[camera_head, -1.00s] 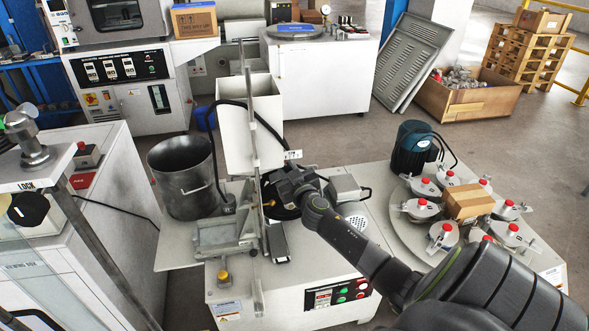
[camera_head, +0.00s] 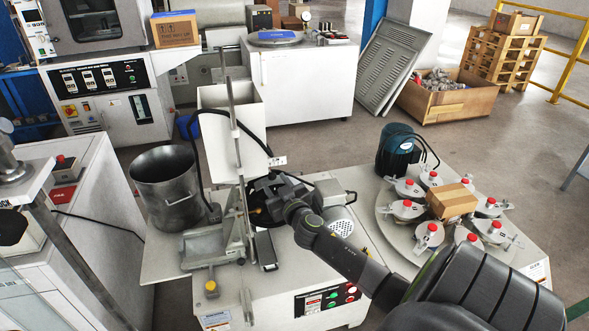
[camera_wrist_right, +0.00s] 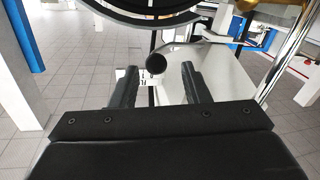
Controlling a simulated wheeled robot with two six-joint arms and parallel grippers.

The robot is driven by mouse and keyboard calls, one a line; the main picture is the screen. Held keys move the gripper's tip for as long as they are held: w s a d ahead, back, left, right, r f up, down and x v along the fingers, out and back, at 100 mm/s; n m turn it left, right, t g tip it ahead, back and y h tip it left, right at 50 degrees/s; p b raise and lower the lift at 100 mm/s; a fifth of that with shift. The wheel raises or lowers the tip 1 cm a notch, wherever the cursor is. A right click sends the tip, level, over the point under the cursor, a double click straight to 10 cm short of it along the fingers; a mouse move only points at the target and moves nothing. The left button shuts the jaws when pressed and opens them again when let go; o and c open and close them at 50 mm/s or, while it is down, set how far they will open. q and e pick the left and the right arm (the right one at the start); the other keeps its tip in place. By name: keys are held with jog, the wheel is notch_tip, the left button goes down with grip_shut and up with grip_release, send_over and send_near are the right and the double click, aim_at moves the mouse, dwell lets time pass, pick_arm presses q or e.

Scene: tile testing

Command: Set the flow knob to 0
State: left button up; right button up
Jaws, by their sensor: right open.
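My right gripper (camera_wrist_right: 156,84) is open, with its two dark fingers apart in the right wrist view. A dark, round-ended cylinder (camera_wrist_right: 156,66), which may be the flow knob, shows beyond and between the fingertips. A small white label (camera_wrist_right: 146,76) with dark marks is beside it. I cannot read a pointer or setting. In the head view my right gripper (camera_head: 264,188) reaches to the white machine, just below its tall white hopper (camera_head: 232,125). A white label (camera_head: 277,161) sits at the hopper's lower right. The gripper's fingertips and the knob are hard to make out there. My left gripper is not in view.
A metal bucket (camera_head: 166,188) and an upright metal post (camera_head: 236,150) stand left of the gripper. A black hose loops by the hopper. A grey motor (camera_head: 334,215) is close on the right. A round table (camera_head: 395,232) with several red-topped clamps lies farther right.

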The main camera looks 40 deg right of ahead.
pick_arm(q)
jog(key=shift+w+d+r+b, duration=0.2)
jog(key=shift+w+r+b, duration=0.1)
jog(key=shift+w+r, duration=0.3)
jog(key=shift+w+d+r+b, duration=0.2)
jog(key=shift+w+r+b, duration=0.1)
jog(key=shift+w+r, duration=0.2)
pick_arm(e)
jog(key=v, duration=1.3)
jog(key=shift+s, duration=0.15)
jog(key=shift+a, duration=0.1)
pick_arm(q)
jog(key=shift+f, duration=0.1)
